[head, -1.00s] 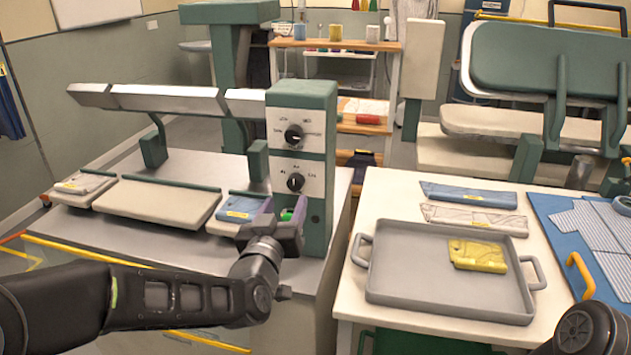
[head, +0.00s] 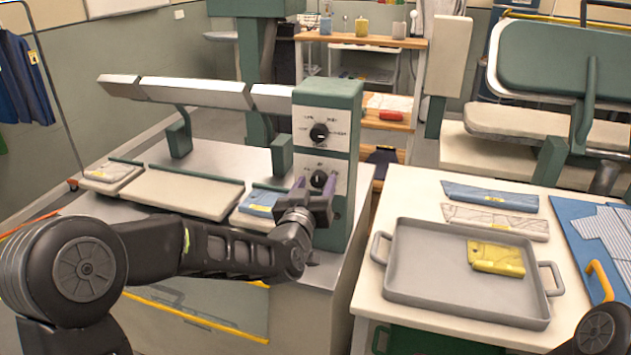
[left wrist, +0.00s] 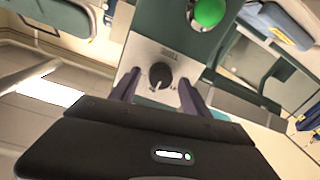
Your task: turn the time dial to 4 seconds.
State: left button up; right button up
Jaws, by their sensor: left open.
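A green control box (head: 328,100) with a white panel carries an upper dial (head: 319,132) and a lower dial (head: 318,178); the lower one appears to be the time dial, but its marks are too small to read surely. My left gripper (head: 314,188) is in front of the lower dial and partly hides it. In the left wrist view, the black dial (left wrist: 160,77) sits between the two open purple fingers, with gaps visible on both sides. A green button (left wrist: 209,11) shows beyond it. My right gripper is out of view.
The box stands at the right end of a press bench (head: 222,160) with pale pads (head: 180,192). Shelves (head: 385,150) stand behind.

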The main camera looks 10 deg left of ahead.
pick_arm(q)
grip_shut()
dwell(0.7)
